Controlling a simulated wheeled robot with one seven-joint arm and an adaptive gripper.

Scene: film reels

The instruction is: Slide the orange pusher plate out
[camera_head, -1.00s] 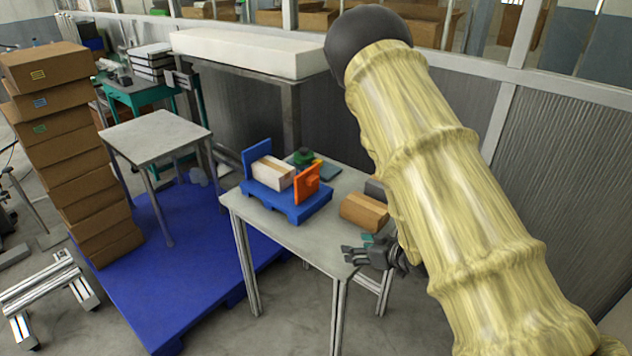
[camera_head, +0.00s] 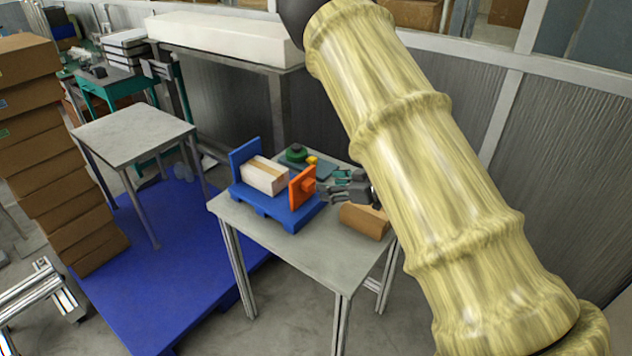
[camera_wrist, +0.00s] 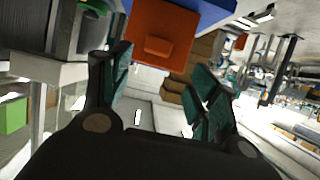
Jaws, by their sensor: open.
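The orange pusher plate (camera_head: 302,186) stands upright at the right end of a blue fixture (camera_head: 268,208) on the grey table. A small orange block sticks out from its right face. A pale wood block (camera_head: 265,176) with a brown top lies between the plate and the fixture's blue back wall (camera_head: 245,158). My gripper (camera_head: 326,187) is open and empty just right of the plate, fingers pointing at it. In the wrist view the plate (camera_wrist: 172,32) and its protruding block (camera_wrist: 158,46) lie ahead, between and beyond the open fingers (camera_wrist: 163,88). I cannot tell whether any finger touches it.
A brown wood block (camera_head: 364,221) lies on the table (camera_head: 290,250) below my gripper. A green and dark round part (camera_head: 297,153) sits on a teal plate behind the fixture. A tall stack of cardboard boxes (camera_head: 50,150) stands at the left. The table's front is clear.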

